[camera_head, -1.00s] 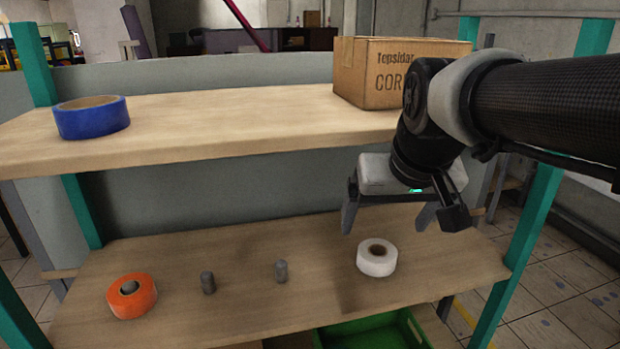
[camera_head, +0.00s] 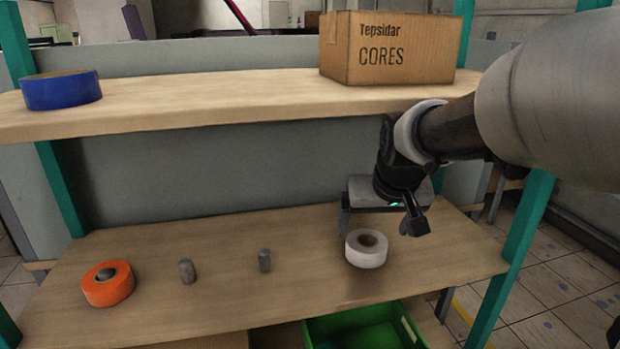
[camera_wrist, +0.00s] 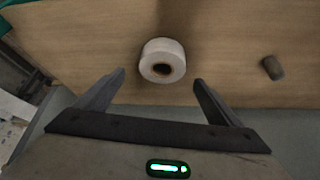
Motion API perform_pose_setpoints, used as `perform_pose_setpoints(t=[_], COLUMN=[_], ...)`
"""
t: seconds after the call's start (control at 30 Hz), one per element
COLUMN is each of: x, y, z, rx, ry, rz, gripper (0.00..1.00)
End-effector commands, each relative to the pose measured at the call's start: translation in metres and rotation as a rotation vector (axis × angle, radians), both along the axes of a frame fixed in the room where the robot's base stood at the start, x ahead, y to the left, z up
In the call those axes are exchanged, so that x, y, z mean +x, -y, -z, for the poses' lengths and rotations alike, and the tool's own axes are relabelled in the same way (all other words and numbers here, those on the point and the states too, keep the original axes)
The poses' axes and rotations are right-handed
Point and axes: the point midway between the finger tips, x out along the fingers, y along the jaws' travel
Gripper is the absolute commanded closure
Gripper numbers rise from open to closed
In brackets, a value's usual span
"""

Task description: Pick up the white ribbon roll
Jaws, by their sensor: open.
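The white ribbon roll (camera_head: 366,254) lies flat on the lower wooden shelf, toward its right side, with a brown core hole facing up. In the wrist view the roll (camera_wrist: 163,47) sits just ahead of the fingertips, roughly centred between them. My gripper (camera_head: 380,229) is open and empty, low over the shelf behind the roll. Both fingers show in the wrist view (camera_wrist: 160,78), spread wider than the roll. I see no contact between fingers and roll.
On the lower shelf (camera_head: 210,300) are an orange roll (camera_head: 120,290) and two grey pegs (camera_head: 187,271), (camera_head: 264,261). The upper shelf (camera_head: 220,108) holds a blue roll (camera_head: 60,96) and a cardboard box (camera_head: 345,52). A green crate (camera_head: 345,330) is below. Teal posts (camera_head: 515,250) flank the shelves.

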Motion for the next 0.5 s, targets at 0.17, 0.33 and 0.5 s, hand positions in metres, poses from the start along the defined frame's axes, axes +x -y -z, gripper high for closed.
perform_pose_setpoints(t=[0.17, 0.33, 0.5], x=[0.007, 0.011, 0.02], y=[0.0, -0.001, -0.004], z=[0.013, 0.023, 0.048], rx=[0.0, 0.0, 0.0], ry=[0.0, -0.001, -0.002], rz=[0.0, -0.001, -0.001], gripper=[0.11, 0.11, 0.11])
